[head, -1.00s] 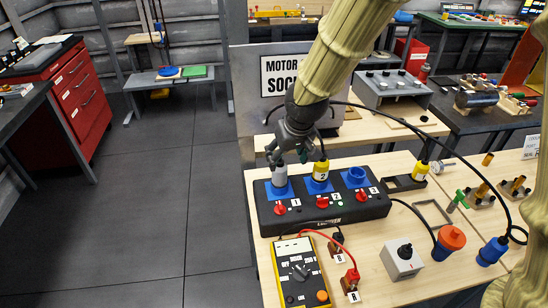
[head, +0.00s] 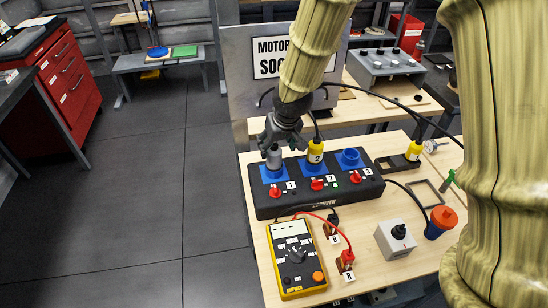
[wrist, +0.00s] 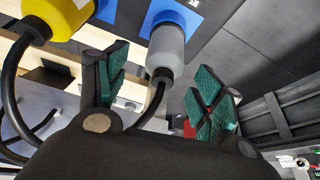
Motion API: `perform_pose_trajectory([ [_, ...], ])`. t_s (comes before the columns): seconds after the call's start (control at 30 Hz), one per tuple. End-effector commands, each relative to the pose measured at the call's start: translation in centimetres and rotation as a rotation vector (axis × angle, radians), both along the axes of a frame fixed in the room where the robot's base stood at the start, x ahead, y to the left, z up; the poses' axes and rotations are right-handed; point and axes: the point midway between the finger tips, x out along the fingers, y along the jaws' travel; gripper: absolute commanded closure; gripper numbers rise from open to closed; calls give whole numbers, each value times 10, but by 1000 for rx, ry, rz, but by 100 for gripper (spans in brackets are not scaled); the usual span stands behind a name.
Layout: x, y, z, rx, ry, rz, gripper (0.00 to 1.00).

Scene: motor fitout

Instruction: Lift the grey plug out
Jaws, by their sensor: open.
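The grey plug (head: 273,158) stands upright in the blue socket marked 1, at the left end of the black socket box (head: 330,203). Its cable shows in the wrist view, where the grey plug (wrist: 166,48) lies between and beyond the green-padded fingertips. My gripper (head: 271,146) is right above and behind the plug, with its fingers spread and nothing clamped. In the wrist view my gripper (wrist: 160,68) has a finger on each side of the plug's line; I cannot tell whether either touches it.
A yellow plug (head: 315,152) with a cable stands close by in socket 2. Socket 3 (head: 350,158) is empty. Red knobs line the box front. A yellow meter (head: 296,262), a grey switch box (head: 396,238) and an orange-topped blue connector (head: 440,221) are nearer. My own arm hides the right side.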

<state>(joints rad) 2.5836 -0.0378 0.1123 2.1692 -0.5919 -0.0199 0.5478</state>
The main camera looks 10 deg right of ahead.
Motion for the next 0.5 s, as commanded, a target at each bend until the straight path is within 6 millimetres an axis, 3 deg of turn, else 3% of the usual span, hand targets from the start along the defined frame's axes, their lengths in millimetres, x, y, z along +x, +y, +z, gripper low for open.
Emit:
perform_pose_trajectory([
  [0.5, 20, 5, -42, -2, 6, 2, 33],
])
